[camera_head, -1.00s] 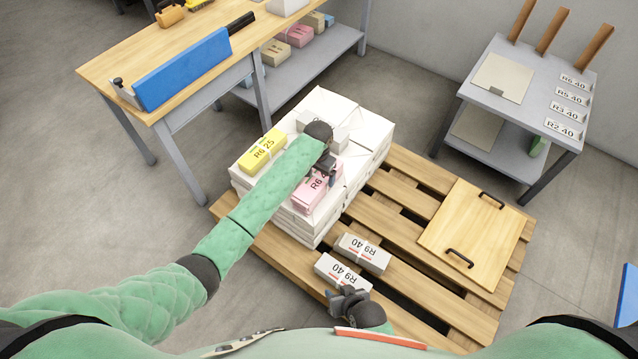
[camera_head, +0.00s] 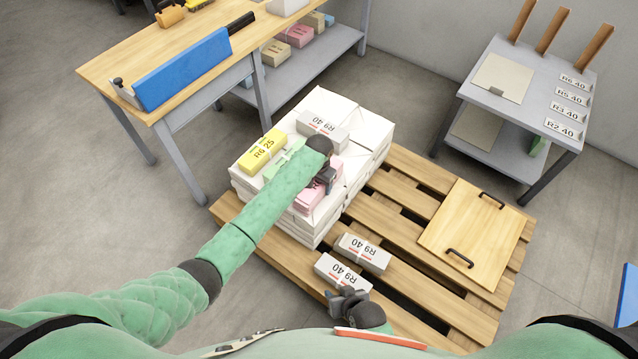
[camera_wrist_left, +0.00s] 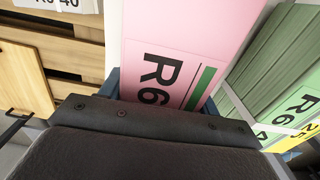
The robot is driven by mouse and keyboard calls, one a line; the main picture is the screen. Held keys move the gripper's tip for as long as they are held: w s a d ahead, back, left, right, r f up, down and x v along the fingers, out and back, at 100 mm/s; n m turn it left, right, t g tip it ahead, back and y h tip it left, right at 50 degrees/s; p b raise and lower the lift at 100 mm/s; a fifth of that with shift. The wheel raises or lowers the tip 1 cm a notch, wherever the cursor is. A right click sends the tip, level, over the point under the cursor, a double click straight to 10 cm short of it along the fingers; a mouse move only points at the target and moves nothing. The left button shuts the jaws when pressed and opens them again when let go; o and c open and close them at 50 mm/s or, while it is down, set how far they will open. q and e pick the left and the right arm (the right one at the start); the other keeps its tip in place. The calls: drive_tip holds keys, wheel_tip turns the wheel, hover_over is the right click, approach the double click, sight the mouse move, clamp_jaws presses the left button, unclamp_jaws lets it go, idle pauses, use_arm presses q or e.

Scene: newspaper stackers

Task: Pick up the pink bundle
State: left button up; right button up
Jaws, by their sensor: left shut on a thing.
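The pink bundle (camera_head: 311,201) is on top of the white paper stack in the head view, partly covered by my left arm. In the left wrist view the pink bundle (camera_wrist_left: 172,45) fills the middle, with a printed label and a green stripe. My left gripper (camera_head: 326,180) is shut on it; the blue finger parts (camera_wrist_left: 160,98) are at its sides. I cannot tell whether the bundle is clear of the stack. My right gripper (camera_head: 347,301) is low in the head view, beside a white R9 40 bundle (camera_head: 342,272); its jaw opening is unclear.
A green bundle (camera_head: 284,160) and a yellow bundle (camera_head: 262,151) lie left of the pink one. A grey R9 40 bundle (camera_head: 322,130) lies behind. Another white bundle (camera_head: 362,253) and a handled board (camera_head: 476,234) are on the pallet (camera_head: 408,215). Tables stand behind.

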use_arm(q)
drive_tip(key=c, duration=0.3)
drive_tip(key=shift+r, duration=0.1)
drive_tip(key=shift+r, duration=0.9)
drive_tip(key=shift+s+d+r, duration=0.1)
drive_tip(key=shift+d+r, duration=0.05)
drive_tip(key=shift+r, duration=0.5)
drive_tip(key=shift+d+r, duration=0.15)
drive_tip(key=shift+r, duration=0.45)
drive_tip(key=s+d+r, duration=0.6)
drive_tip(key=d, duration=0.3)
drive_tip(key=shift+s+r, duration=0.15)
drive_tip(key=shift+r, duration=0.15)
